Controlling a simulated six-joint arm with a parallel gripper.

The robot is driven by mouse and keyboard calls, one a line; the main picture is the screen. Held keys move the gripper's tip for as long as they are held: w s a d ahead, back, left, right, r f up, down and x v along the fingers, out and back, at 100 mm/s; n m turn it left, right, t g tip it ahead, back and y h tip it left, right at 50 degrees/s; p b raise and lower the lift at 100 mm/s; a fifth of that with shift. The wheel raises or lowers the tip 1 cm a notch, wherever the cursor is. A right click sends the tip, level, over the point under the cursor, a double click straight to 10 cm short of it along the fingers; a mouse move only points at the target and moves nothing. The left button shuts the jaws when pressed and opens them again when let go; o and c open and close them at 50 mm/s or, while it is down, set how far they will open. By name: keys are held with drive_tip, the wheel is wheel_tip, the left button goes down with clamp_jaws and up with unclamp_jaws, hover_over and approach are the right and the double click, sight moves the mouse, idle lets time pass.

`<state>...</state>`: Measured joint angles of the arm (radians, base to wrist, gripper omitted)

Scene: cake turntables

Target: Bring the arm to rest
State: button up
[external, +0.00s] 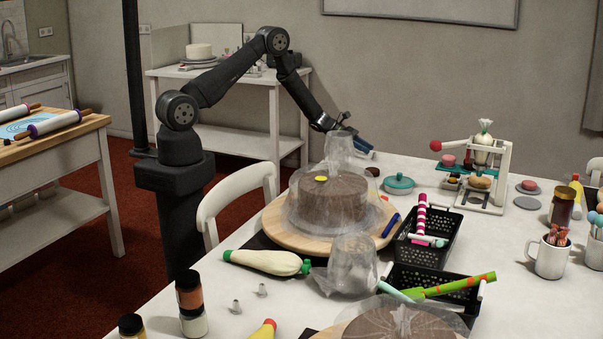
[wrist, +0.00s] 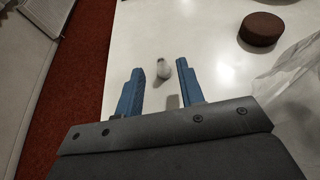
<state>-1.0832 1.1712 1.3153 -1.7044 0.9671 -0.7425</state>
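My gripper (external: 366,147) is at the far left edge of the white table, past the wrapped cake, with its blue fingers pointing down and to the right. In the wrist view my gripper (wrist: 160,80) has its two blue fingers well apart, with nothing between them. A chocolate cake (external: 333,202) under clear wrap sits on a round wooden turntable (external: 273,226), nearer the camera than my gripper.
A clear plastic piece (external: 340,148) stands up close to my gripper. A brown disc (wrist: 262,29) is on the table. A white chair (external: 232,196) is at the left.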

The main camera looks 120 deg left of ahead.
drive_tip(key=v, duration=0.7)
drive_tip(key=shift+s, duration=0.1)
drive_tip(key=x, duration=1.1)
drive_tip(key=shift+w+r, duration=0.15)
drive_tip(key=shift+w, duration=0.3)
wheel_tip(320, 180, up, 21)
drive_tip(key=w+d+m+h, duration=0.2)
drive_tip(key=w+d, duration=0.3)
drive_tip(key=d, duration=0.6)
drive_tip(key=w+d+m+g+h, duration=0.1)
drive_tip(key=w+d+m+h, duration=0.1)
drive_tip(key=w+d, duration=0.4)
drive_tip(key=w+d+m+h, duration=0.2)
drive_tip(key=w+d, duration=0.4)
drive_tip(key=d, duration=1.1)
drive_tip(key=shift+g+h, duration=0.3)
drive_tip(key=shift+h, duration=0.1)
drive_tip(key=shift+r, duration=0.15)
drive_tip(key=shift+o, duration=0.6)
